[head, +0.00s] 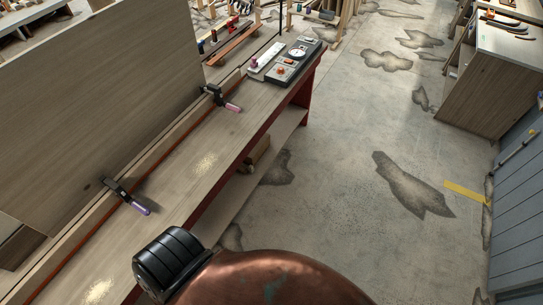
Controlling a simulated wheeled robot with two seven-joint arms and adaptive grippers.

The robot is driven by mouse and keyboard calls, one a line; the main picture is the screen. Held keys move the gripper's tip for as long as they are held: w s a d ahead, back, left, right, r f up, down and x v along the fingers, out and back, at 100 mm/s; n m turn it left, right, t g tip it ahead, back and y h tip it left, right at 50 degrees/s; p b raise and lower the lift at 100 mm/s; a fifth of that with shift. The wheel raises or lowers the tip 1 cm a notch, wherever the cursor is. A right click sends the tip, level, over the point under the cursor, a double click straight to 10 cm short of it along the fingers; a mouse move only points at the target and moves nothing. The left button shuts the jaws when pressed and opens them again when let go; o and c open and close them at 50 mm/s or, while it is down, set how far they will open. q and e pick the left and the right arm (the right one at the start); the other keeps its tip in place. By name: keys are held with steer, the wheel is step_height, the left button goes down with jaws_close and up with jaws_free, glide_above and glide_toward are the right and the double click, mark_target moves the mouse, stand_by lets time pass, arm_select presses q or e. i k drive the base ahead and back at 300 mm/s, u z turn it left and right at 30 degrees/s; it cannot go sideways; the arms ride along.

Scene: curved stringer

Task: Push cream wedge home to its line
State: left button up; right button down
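I cannot make out a cream wedge or its line for certain in the head view. A long wooden workbench (176,188) with red legs runs from the lower left to the upper middle. A tall wooden panel (100,95) stands along its left side. A thin reddish-brown strip (156,163) runs along the bench near the foot of the panel. Two dark clamps with purple or pink handles sit along it, a near clamp (124,194) and a far clamp (216,97). Neither of my grippers shows.
At the bench's far end are a grey control box (294,62) with an orange knob and a pale board (267,60) with a pink piece. A cabinet (490,85) stands at the upper right. The stained concrete floor (350,130) right of the bench is mostly clear.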

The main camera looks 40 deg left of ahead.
mark_target(250, 169)
steer(key=i, duration=1.25)
steer(key=u, duration=3.2)
